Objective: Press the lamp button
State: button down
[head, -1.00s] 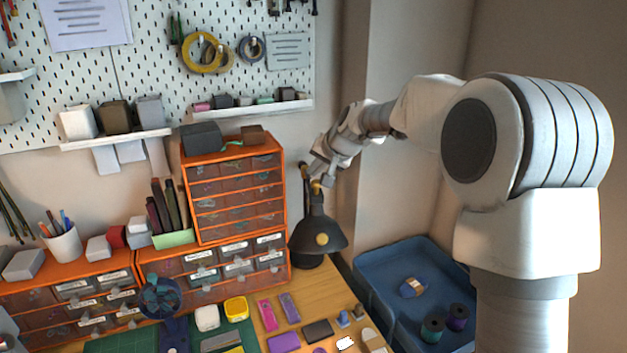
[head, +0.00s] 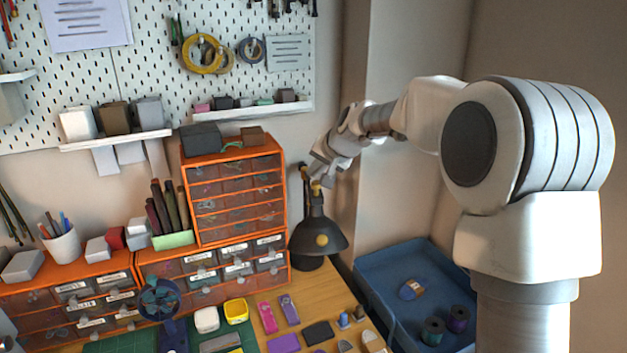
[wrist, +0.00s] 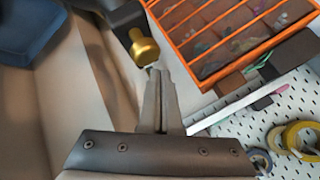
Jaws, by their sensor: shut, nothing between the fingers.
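The lamp (head: 312,228) is black and stands at the right end of the desk, beside the orange drawer cabinet. A gold disc (head: 321,240) shows on its shade, and gold parts show near its upper joint. I cannot tell which gold part is the button. My gripper (head: 317,173) is by the top of the lamp in the head view. In the wrist view, my gripper (wrist: 155,72) has its fingers together and empty, with the tips close beside a gold knob (wrist: 145,50) on a black arm. I cannot tell whether they touch.
The orange drawer cabinet (head: 235,192) stands close to the left of the lamp. A blue tray (head: 385,275) with spools lies to the right. The wall is close behind. Small items and a fan (head: 160,298) crowd the desk front.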

jog(key=shift+r+p, duration=2.1)
jog(key=shift+r, duration=0.85)
jog(key=s+d+r+n+g+h, duration=0.1)
jog(key=s+d+r, duration=0.15)
jog(key=s, duration=0.75)
jog(key=s+d+r+n+h, duration=0.15)
jog(key=s+d, duration=0.25)
jog(key=s, duration=0.6)
jog(key=s+d+f+h, duration=0.1)
jog(key=s+d+f, duration=0.2)
jog(key=s, duration=0.8)
jog(key=s+d+f+g+h, duration=0.1)
jog(key=s+d+f, duration=0.2)
jog(key=s, duration=0.7)
jog(key=shift+s+d+n+g, duration=0.3)
jog(key=shift+s+d+n, duration=0.1)
jog(key=shift+d+n, duration=0.05)
